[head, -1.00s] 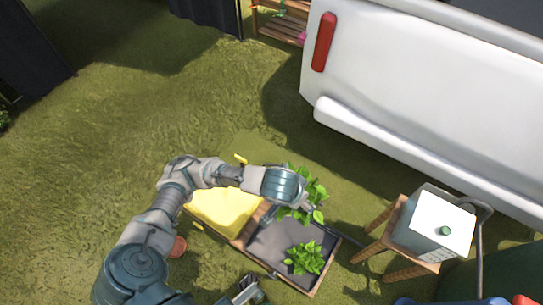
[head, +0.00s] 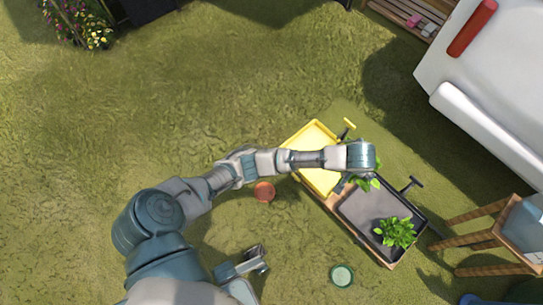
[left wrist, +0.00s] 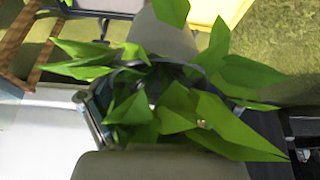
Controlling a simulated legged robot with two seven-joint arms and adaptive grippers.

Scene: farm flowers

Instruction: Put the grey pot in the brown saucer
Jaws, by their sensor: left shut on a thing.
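My left gripper (head: 364,176) is over the join between the yellow and dark trays, shut on a potted leafy plant. In the left wrist view my fingers (left wrist: 160,100) close on the pot from both sides. Green leaves (left wrist: 185,110) hide most of it; only part of a grey-blue rim (left wrist: 208,72) shows. In the head view my arm covers the pot and some leaves (head: 370,185) stick out. A round reddish-brown saucer (head: 264,192) lies on the grass left of the trays, apart from my gripper. My right gripper (head: 259,260) is empty and looks open, low in the view.
A yellow tray (head: 318,135) and a dark tray (head: 362,213) sit in a wooden frame; another leafy plant (head: 398,232) stands in the dark one. A green round saucer (head: 342,276) lies on the grass. A wooden stool (head: 480,240) and white vehicle (head: 490,85) are right. Grass around the brown saucer is clear.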

